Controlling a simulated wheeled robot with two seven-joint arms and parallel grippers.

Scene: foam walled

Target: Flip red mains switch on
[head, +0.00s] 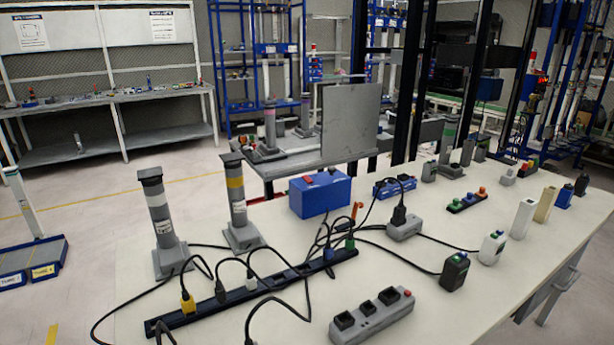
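Two things with a red part that may be the mains switch are in the head view. A blue box (320,198) stands near the table's back edge with a red piece (307,180) and dark pieces on top. A grey block (372,321) near the front has several dark sockets and a small red button (407,293) at its right end. I cannot tell which is the mains switch, or whether either is on or off. Neither of my grippers is in view.
A long black power strip (215,305) with several plugs and loose cables crosses the white table (480,300). Two grey posts (162,220) stand at the left. Plugs and small adapters line the right side. The table's front right is clear.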

